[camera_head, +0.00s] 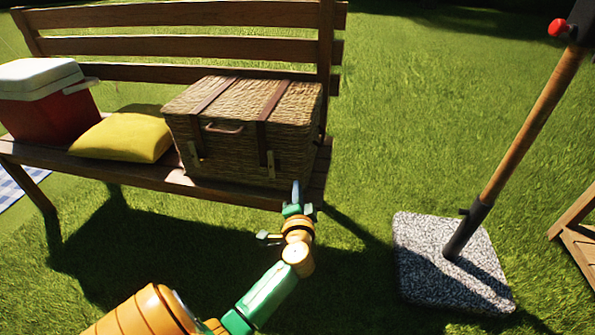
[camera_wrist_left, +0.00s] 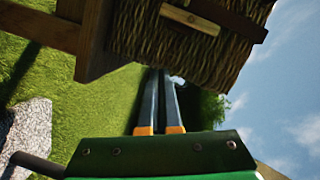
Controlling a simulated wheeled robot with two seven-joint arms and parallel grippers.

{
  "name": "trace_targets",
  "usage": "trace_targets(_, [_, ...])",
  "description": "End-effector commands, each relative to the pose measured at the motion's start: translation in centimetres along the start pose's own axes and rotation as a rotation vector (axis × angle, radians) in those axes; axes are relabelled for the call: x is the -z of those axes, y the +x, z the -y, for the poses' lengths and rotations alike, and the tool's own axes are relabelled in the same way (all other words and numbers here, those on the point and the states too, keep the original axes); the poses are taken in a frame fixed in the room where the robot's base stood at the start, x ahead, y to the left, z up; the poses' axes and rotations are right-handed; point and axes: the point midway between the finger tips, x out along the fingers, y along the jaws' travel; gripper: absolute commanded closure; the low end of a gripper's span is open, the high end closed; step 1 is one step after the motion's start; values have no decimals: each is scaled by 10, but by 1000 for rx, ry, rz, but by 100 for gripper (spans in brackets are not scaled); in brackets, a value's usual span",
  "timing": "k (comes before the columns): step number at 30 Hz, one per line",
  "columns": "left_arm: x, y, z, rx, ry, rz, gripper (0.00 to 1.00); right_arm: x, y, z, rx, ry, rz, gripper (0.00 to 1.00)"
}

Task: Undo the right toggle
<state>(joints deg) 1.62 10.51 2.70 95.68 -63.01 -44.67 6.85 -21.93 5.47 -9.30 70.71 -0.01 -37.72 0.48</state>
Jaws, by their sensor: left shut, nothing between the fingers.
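The wicker hamper (camera_head: 245,125) sits closed on the bench, with two dark straps over its lid and front. The right toggle (camera_head: 271,163) is a pale bar standing upright at the lower end of the right strap (camera_head: 262,137). The left toggle (camera_head: 194,153) hangs by the other strap. My left gripper (camera_head: 297,187) is shut and empty, in front of the hamper's lower right; its fingers (camera_wrist_left: 161,75) point past the hamper, apart from the toggle. My right gripper is out of view.
The wooden bench (camera_head: 150,178) also carries a yellow cushion (camera_head: 125,137) and a red cooler (camera_head: 45,105) at left. A parasol pole (camera_head: 510,145) rises from a stone base (camera_head: 420,265) at right. Open grass lies between the bench and the base.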

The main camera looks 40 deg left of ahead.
Motion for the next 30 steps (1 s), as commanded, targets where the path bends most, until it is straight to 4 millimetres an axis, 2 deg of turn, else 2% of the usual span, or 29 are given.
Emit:
trace_targets(3, [0,-24,-3,-4,-2,1,100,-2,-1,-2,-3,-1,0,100])
trace_targets(9, [-1,-51,-6,-2,-2,1,100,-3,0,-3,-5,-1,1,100])
trace_targets(26, [-2,-56,-8,-8,-2,2,100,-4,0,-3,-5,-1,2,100])
trace_targets(28, [-8,-58,-28,-71,-1,9,100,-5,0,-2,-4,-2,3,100])
trace_targets(29, [-13,-60,-45,-124,-2,16,100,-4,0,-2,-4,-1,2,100])
trace_targets(30, [-22,-66,-74,-216,-7,29,100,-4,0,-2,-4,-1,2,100])
